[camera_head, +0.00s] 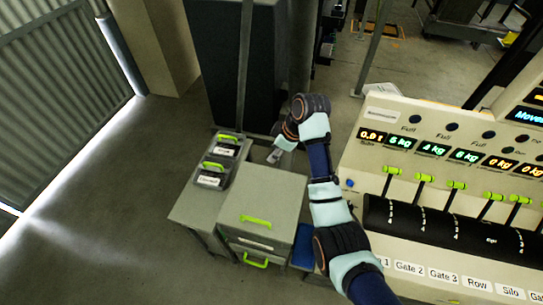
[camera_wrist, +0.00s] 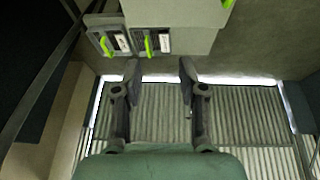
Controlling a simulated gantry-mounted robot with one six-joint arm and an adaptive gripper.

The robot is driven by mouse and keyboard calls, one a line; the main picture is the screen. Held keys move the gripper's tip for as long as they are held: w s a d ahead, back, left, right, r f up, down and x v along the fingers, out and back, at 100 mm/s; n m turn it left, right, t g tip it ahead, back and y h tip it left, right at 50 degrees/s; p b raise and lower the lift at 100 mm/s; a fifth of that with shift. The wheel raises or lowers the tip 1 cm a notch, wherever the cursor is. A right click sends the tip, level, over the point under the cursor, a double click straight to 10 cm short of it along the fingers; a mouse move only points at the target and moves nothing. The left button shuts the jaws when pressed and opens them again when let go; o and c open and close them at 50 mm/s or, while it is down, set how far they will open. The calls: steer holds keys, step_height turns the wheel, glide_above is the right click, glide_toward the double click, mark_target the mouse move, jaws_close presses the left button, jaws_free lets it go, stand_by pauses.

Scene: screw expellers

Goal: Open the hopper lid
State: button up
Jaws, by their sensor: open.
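A grey cabinet (camera_head: 262,200) with a flat top stands left of the control panel in the head view. I cannot tell for sure which cover is the hopper lid. My gripper (camera_head: 274,156) is above the cabinet's far edge, apart from the handles. In the wrist view my gripper (camera_wrist: 160,72) is open, with nothing between its fingers. Part of a green handle (camera_wrist: 228,3) shows at that view's top edge.
Two small labelled bins with green handles, one farther back (camera_head: 228,138) and one nearer (camera_head: 212,167), stand left of the cabinet. The control panel (camera_head: 440,180) with several levers fills the right. A dark tall block (camera_head: 235,70) stands behind. Open floor (camera_head: 110,200) lies left.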

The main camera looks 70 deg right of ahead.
steer(key=shift+x, duration=2)
jaws_close()
jaws_free()
steer(key=v, duration=0.7)
steer(key=shift+r, duration=0.25)
